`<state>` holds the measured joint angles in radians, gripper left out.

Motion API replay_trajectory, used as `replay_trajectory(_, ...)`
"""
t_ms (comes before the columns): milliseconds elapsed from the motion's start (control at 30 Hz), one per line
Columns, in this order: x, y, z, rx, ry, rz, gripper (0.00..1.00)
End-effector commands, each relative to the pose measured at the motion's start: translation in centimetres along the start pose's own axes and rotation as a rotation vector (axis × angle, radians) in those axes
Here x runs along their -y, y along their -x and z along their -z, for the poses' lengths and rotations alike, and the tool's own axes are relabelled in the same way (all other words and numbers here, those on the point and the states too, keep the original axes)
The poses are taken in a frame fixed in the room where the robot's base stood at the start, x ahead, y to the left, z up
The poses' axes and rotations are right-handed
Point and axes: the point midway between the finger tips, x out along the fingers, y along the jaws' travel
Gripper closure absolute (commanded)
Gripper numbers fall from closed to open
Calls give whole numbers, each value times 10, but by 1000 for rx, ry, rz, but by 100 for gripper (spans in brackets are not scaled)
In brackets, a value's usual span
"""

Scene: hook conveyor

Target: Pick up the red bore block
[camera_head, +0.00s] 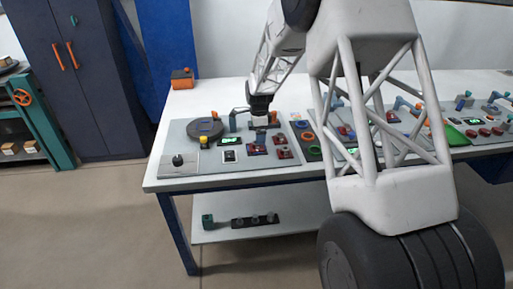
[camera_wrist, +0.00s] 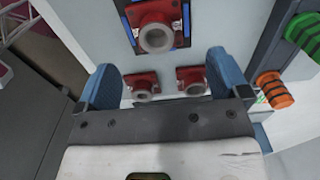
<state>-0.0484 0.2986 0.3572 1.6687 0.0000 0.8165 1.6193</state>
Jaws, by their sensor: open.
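Three red blocks with round grey bores show in the wrist view. One red bore block (camera_wrist: 156,27) sits in a dark fixture with blue edges at the top. Two more, a left block (camera_wrist: 141,86) and a right block (camera_wrist: 192,80), lie side by side on the pale panel, lower in the picture. My gripper (camera_wrist: 163,72) is open and empty, its two blue fingers apart on either side of the lower pair in the picture. In the head view my gripper (camera_head: 260,108) hangs above the panel, behind the red blocks (camera_head: 282,147).
The panel (camera_head: 178,147) on the white table also carries a dark round disc (camera_head: 205,128), a black knob (camera_head: 177,160) and small fixtures. Orange (camera_wrist: 273,90) and green (camera_wrist: 303,30) ribbed parts stand right of my fingers. An orange box (camera_head: 182,79) stands at the table's back left.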

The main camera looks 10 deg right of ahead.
Motion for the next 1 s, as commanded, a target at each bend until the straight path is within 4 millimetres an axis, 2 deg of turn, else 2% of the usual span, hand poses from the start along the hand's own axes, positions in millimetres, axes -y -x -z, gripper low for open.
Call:
replay_trajectory(167, 0, -6, 0, 0, 0, -1, 6)
replay_trajectory(600, -2, -49, -2, 0, 0, -2, 6)
replay_trajectory(1000, -2, -52, -2, 0, 0, -1, 6)
